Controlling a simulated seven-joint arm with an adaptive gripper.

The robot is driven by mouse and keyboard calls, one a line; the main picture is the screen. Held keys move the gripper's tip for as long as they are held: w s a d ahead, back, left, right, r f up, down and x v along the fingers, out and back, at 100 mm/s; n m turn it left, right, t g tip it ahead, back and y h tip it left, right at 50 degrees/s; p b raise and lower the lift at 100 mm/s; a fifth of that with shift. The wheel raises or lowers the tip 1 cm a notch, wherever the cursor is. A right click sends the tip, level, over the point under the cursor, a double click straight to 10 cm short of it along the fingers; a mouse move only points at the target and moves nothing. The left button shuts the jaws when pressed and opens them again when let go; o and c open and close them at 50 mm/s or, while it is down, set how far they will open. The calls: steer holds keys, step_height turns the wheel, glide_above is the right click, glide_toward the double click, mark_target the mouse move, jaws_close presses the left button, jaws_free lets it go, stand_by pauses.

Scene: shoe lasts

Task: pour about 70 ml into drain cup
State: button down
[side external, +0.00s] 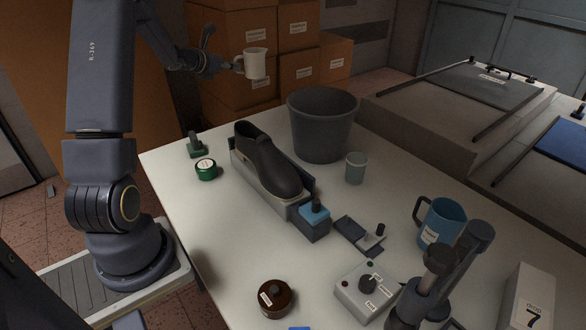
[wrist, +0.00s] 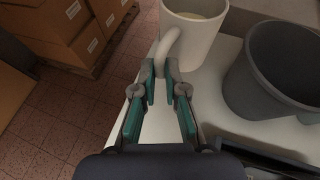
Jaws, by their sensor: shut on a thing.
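My gripper (side external: 236,66) is shut on the handle of a white mug (side external: 255,64), held upright in the air above the far left edge of the table. In the wrist view, the fingers (wrist: 163,73) pinch the mug's handle, and the white mug (wrist: 190,40) shows a pale liquid inside. A small grey cup (side external: 356,169), which looks like the drain cup, stands on the table to the right of the shoe and in front of the grey bin. The mug is well apart from this cup. The cup's contents cannot be made out.
A large grey bin (side external: 322,125) stands between mug and cup; it also shows in the wrist view (wrist: 275,75). A dark shoe (side external: 265,155) on a stand, a blue mug (side external: 441,224), a control box (side external: 366,291) and round tins occupy the table (side external: 225,230). Cardboard boxes (side external: 230,40) are stacked behind.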

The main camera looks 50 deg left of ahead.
steer(key=w+d+r+m+h, duration=0.4)
steer(key=w+d+m+h, duration=0.55)
steer(key=w, duration=0.45)
steer(key=d+f+m+g+h, duration=0.5)
steer(key=d+f+h, duration=0.1)
steer(key=d+f, duration=0.2)
steer(key=shift+d+f, duration=0.4)
steer(key=shift+d, duration=0.3)
steer(key=shift+w+m, duration=0.1)
steer(key=shift+m, duration=0.15)
steer(key=d+r+m+g+y, duration=0.1)
steer(key=d+r+m+y, duration=0.1)
steer(key=d+r+y, duration=0.4)
steer(key=shift+w+d+r+g, duration=0.15)
steer(key=shift+r+g, duration=0.15)
steer(key=shift+r, duration=0.8)
